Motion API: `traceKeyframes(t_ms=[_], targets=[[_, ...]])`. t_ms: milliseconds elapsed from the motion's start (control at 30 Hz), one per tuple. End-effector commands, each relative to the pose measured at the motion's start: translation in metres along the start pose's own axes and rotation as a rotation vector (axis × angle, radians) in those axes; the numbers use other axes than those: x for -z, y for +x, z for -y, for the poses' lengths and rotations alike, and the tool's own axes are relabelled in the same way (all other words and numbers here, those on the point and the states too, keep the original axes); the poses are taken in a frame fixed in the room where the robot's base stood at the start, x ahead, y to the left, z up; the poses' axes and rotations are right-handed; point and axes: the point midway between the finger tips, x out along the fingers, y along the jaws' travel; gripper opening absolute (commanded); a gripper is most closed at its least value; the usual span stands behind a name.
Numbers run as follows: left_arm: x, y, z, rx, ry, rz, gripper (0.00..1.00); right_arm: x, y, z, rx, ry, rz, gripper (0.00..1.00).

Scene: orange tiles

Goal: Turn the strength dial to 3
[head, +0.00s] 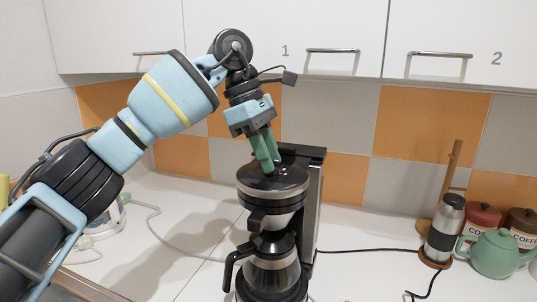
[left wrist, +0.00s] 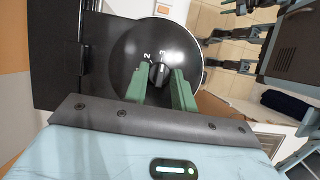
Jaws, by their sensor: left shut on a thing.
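The coffee maker (head: 320,205) is black and stands on the white counter. Its round, dark, glossy lid shows in the left wrist view (left wrist: 125,55), with the strength dial (left wrist: 158,73), a small black knob, at its middle. The numbers 2 and 3 are readable on the lid beyond the knob. Which number the knob points to is too small to tell. My left gripper (head: 269,167) reaches down onto the lid from above. Its green fingers (left wrist: 160,86) are shut on the knob, one on each side. In the head view the fingers hide the knob. My right gripper is not seen.
A glass carafe (head: 271,268) sits in the coffee maker. To the right stand a steel flask (head: 446,228), a green teapot (head: 493,252) and two canisters, red (head: 482,217) and brown (head: 521,222). White cupboards (head: 300,25) hang above. The counter between machine and flask is mostly clear, crossed by a cable.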

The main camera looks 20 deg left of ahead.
Motion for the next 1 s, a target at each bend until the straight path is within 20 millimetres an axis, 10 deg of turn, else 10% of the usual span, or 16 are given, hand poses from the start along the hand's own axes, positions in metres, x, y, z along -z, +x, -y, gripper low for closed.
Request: traceKeyframes(t_ms=[333, 367, 500, 1000], targets=[[-0.001, 0.0, 0.0, 0.001, 0.004, 0.001, 0.03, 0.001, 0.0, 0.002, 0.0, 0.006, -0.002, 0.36], [-0.001, 0.0, 0.0, 0.001, 0.004, 0.001, 0.28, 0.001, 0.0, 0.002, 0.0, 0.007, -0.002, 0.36], [-0.001, 0.0, 0.0, 0.001, 0.003, 0.0, 0.47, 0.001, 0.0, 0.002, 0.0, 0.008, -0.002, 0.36], [0.0, -0.021, -0.001, 0.0, 0.0, 0.001, 0.47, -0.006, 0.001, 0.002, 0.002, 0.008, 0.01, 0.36]])
